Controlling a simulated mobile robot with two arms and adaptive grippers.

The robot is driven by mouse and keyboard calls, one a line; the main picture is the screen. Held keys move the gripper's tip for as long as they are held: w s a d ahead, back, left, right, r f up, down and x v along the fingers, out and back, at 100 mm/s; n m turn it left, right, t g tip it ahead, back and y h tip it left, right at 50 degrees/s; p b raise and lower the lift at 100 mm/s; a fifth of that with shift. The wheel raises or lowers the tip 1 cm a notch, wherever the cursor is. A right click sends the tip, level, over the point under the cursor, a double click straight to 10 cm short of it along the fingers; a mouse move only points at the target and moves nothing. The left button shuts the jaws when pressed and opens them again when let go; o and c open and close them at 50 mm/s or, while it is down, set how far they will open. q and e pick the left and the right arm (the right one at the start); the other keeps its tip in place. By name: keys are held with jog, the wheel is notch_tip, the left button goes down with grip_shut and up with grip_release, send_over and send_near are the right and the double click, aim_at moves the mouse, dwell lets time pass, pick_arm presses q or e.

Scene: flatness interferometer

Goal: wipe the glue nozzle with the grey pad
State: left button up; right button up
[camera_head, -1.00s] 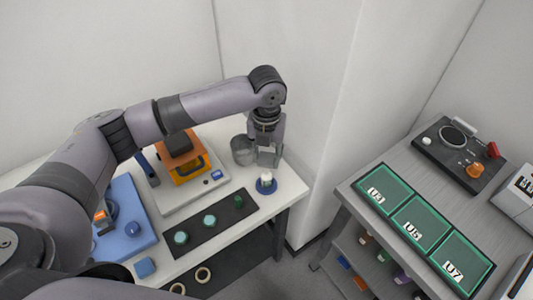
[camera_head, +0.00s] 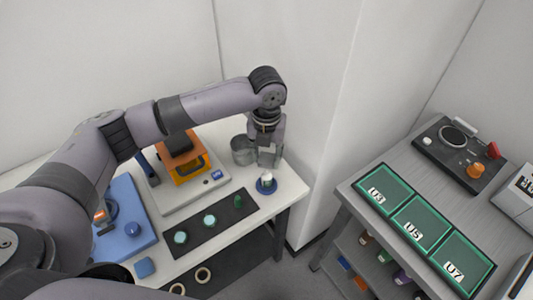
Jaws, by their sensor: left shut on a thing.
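My left gripper (camera_head: 269,158) is at the back right of the white table, pointing down. It is shut on a small grey thing that looks like the grey pad, mostly hidden by the fingers. Right below it stands a small pale upright piece (camera_head: 267,178), likely the glue nozzle, in a round blue base (camera_head: 266,188). The pad is at or just above the nozzle's top; I cannot tell whether they touch. My right gripper is not in view.
A grey metal cup (camera_head: 241,151) stands just left of the gripper. An orange device (camera_head: 188,170) and a blue tray (camera_head: 128,212) are further left. Green labelled trays (camera_head: 421,222) lie on the right-hand bench.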

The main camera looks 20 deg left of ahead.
pick_arm(q)
jog(key=shift+f, duration=0.3)
dwell(0.4)
jog(key=shift+w+a+p, duration=0.15)
jog(key=shift+a+p, duration=0.15)
jog(key=shift+d, duration=0.1)
jog(key=shift+s+d+p, duration=0.4)
jog(key=shift+d+p, duration=0.1)
jog(key=shift+p, duration=0.05)
jog(key=shift+a, duration=0.1)
jog(key=shift+w+a, duration=0.4)
jog(key=shift+a, duration=0.15)
